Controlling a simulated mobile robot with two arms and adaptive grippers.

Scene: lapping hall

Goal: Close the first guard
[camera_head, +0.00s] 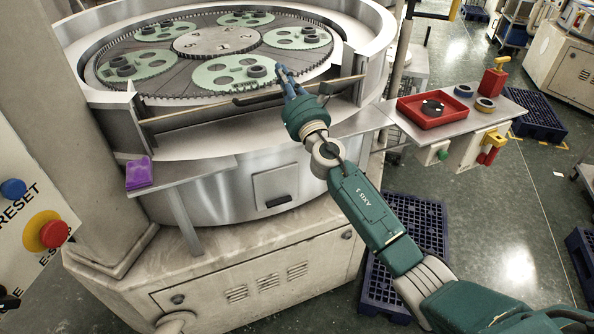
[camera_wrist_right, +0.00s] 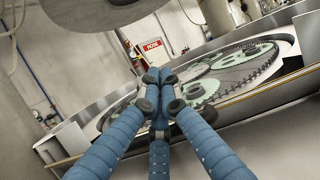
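The lapping machine (camera_head: 215,185) is a round steel tub with an open gap in its front wall. A thin rail with a brownish bar (camera_head: 258,97), which may be the guard or its handle, runs across this gap between two end posts. My right gripper (camera_head: 284,75) is over the rail, by the bar's middle; I cannot tell if it touches. In the right wrist view its blue fingers meet at the tips (camera_wrist_right: 158,88), with nothing visible between them. The rail (camera_wrist_right: 262,93) passes behind the fingers there. My left gripper is not in view.
Green carriers (camera_head: 228,71) lie on the toothed plate inside the tub. A purple block (camera_head: 139,174) sits on a small shelf at the left. A side table (camera_head: 465,118) at the right holds a red tray (camera_head: 416,118). A control panel (camera_head: 25,225) stands at the left edge.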

